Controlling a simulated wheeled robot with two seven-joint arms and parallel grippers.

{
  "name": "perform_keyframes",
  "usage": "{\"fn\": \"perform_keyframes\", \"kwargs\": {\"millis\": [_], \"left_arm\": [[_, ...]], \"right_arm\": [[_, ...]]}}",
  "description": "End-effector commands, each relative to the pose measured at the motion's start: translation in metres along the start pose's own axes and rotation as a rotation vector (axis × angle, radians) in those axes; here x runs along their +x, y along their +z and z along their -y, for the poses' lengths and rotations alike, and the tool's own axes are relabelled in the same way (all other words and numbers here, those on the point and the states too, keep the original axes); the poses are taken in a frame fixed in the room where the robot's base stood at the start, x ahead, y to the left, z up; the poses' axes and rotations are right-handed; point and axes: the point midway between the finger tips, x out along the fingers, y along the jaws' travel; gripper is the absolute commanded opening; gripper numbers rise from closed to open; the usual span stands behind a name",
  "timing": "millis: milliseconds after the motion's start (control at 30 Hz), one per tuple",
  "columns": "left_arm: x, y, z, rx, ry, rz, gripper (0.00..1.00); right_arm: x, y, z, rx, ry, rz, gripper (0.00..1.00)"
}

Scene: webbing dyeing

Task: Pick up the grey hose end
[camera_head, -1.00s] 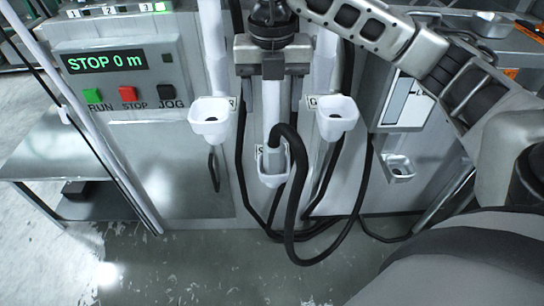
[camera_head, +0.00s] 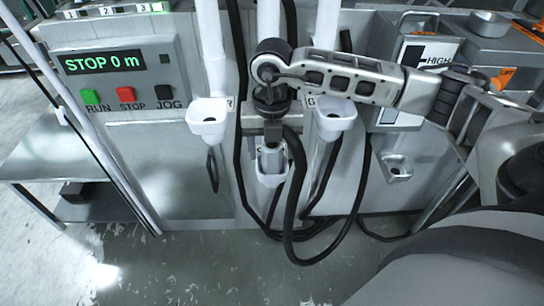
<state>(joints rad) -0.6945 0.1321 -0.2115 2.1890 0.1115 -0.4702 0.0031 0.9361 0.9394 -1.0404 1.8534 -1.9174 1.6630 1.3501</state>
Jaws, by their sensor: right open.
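The grey hose end (camera_head: 271,160) sits upright in the middle white cup (camera_head: 271,180) on the machine front. A black hose (camera_head: 294,215) loops down from it. My right gripper (camera_head: 272,140) points down over that cup, just above the hose end, and is open. Its fingers are partly hidden by the wrist and the hose, so I cannot tell whether they touch the hose end. My left gripper is not in view.
White cups hang at left (camera_head: 208,118) and right (camera_head: 333,118) of the middle one. Black hoses hang close below and beside them. A control panel (camera_head: 121,75) reads STOP 0 m at left. A small metal holder (camera_head: 397,168) is at right.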

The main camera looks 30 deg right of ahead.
Motion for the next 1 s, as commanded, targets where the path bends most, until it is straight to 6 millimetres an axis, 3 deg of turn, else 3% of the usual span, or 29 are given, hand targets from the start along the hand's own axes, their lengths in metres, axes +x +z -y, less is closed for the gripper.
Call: {"fn": "perform_keyframes", "kwargs": {"millis": [167,300,367,767,1000], "left_arm": [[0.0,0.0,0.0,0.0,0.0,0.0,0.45],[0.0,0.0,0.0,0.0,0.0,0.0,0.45],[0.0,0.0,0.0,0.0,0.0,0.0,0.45],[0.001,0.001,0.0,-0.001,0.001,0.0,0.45],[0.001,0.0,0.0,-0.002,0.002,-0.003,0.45]], "right_arm": [[0.0,0.0,0.0,0.0,0.0,0.0,0.59],[0.0,0.0,0.0,-0.001,0.0,0.0,0.2],[0.0,0.0,0.0,-0.001,0.0,0.0,0.07],[-0.007,0.0,-0.001,0.0,0.002,0.001,0.07],[-0.039,-0.004,0.002,-0.003,0.003,0.003,0.07]]}}
